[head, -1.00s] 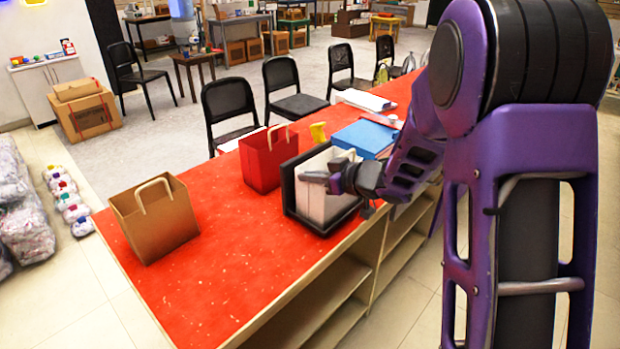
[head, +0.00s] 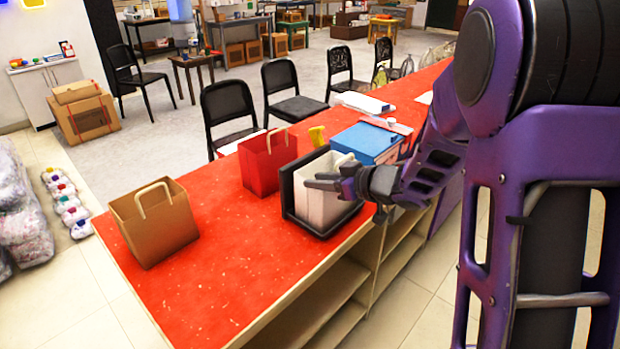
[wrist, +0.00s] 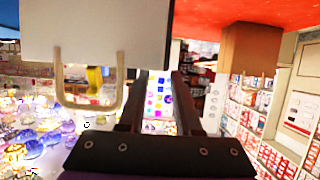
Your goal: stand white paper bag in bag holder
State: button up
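The white paper bag (head: 318,207) stands upright inside the black bag holder (head: 288,192) on the red table. The holder's wall shows behind the bag and its rim runs along the bottom. My gripper (head: 322,181) is in front of the bag's upper part in the head view, hiding some of it. In the wrist view the two fingers of my gripper (wrist: 158,100) are apart with nothing between them. There the white bag (wrist: 95,35) appears inverted at the upper left, its tan handle hanging beside the left finger, outside the grip.
A brown paper bag (head: 155,222) and a red bag (head: 268,160) stand on the red table (head: 215,285) to the left. A blue box (head: 366,142) and a small yellow item (head: 317,135) are behind the holder. Black chairs line the far side. The table's front left is clear.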

jog(key=p+v, duration=0.1)
jog(key=v, duration=0.7)
jog(key=shift+d, duration=0.2)
jog(key=shift+r, duration=0.1)
